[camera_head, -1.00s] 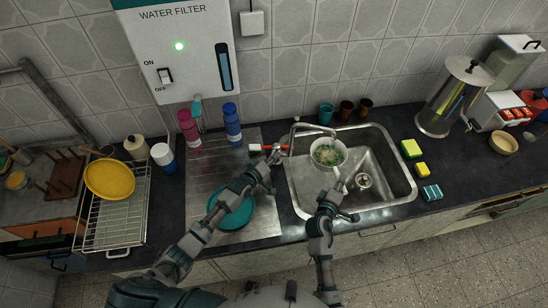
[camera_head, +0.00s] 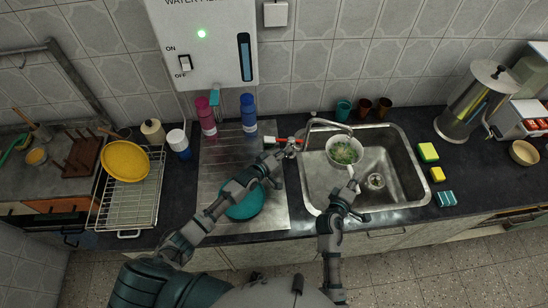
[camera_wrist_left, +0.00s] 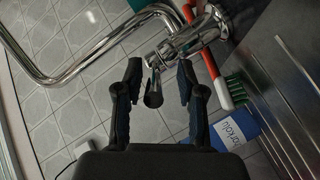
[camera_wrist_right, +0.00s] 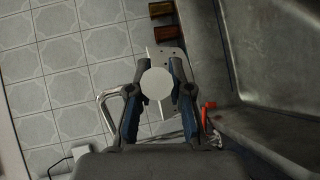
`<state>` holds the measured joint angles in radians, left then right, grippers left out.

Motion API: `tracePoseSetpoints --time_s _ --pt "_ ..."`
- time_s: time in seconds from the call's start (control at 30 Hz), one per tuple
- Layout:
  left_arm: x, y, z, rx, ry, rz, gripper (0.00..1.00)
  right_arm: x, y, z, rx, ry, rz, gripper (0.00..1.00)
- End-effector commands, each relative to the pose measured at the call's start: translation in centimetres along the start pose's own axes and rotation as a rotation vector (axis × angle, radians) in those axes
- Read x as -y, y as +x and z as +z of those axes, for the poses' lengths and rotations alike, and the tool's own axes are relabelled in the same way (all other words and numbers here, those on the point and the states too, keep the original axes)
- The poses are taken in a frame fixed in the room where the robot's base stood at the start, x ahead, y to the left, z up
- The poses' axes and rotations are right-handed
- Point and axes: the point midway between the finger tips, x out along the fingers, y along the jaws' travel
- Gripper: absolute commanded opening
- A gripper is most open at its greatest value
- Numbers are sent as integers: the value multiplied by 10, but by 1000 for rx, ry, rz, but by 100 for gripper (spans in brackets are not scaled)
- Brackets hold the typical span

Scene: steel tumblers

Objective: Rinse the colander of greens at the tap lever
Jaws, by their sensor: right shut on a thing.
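The white colander (camera_head: 345,142) of greens (camera_head: 343,154) is held over the left part of the steel sink (camera_head: 403,165), under the chrome tap spout (camera_head: 328,122). My right gripper (camera_head: 351,185) is shut on its handle; in the right wrist view the handle's round white end (camera_wrist_right: 157,83) is between the fingers. My left gripper (camera_head: 286,151) is at the tap base. Whether water flows is too small to tell.
A teal bowl (camera_head: 243,205) is on the drainboard below my left arm. Pink (camera_head: 206,118) and blue (camera_head: 248,114) bottles stand behind. Sponges (camera_head: 428,152) lie right of the sink. The right sink basin is clear.

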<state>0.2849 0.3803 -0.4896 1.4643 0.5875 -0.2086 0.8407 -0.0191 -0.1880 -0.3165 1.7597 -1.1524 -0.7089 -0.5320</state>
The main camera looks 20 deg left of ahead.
Motion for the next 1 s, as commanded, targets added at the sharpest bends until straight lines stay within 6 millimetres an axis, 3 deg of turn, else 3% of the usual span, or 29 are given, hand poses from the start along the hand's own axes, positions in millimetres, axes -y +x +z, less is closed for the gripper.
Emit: tracePoseSetpoints --time_s 0.3,0.43,0.63,1.0 --pt "6 -72 -2 2 -3 -1 39 -1 -1 -3 0 -2 4 0" --pt "7 -92 -4 1 -4 -1 39 -1 0 -3 0 -2 3 0" --pt "6 -104 -4 1 -4 0 39 -1 0 -3 0 -1 3 0" --pt "4 -104 -3 1 -2 -1 39 -1 1 0 -1 1 2 0"
